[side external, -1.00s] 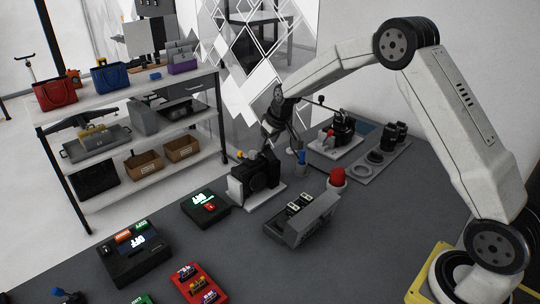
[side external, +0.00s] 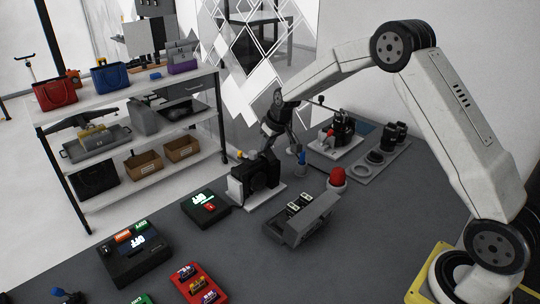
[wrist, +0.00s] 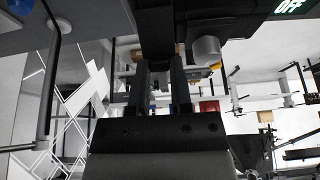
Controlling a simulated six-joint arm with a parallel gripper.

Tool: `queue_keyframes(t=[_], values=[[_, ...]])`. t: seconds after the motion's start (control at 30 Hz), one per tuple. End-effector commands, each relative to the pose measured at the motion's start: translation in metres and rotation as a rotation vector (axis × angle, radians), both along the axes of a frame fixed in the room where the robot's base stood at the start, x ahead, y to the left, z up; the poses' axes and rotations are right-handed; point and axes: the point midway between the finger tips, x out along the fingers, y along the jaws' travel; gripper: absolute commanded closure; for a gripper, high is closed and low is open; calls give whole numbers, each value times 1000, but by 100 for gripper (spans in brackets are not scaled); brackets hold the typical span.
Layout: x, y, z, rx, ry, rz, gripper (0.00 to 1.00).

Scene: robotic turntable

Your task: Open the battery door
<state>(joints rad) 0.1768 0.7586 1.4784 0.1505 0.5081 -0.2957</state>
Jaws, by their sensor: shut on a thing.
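My gripper (side external: 266,152) is at the top rear of this device. In the wrist view, my gripper (wrist: 160,66) has its two dark fingers reaching up to the black body (wrist: 165,30), shut on a dark part of it. I cannot make out the battery door's outline; black on black and the fingers hide it.
A grey holder with two batteries (side external: 280,232) stands in front. Lenses (side external: 394,136) sit on a grey tray behind. Control boxes (side external: 207,206) are at the left.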

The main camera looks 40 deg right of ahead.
Motion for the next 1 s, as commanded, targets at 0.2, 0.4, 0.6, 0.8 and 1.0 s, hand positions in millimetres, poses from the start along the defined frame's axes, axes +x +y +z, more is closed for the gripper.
queue_keyframes(t=[0.2,0.4,0.6,0.8,1.0], values=[[-4,2,1,6,-67,2,100],[-7,1,2,0,-118,-2,100],[-7,1,2,-2,-124,-1,100],[-7,1,2,-2,-123,-1,52],[-7,0,2,-2,-123,-2,38]])
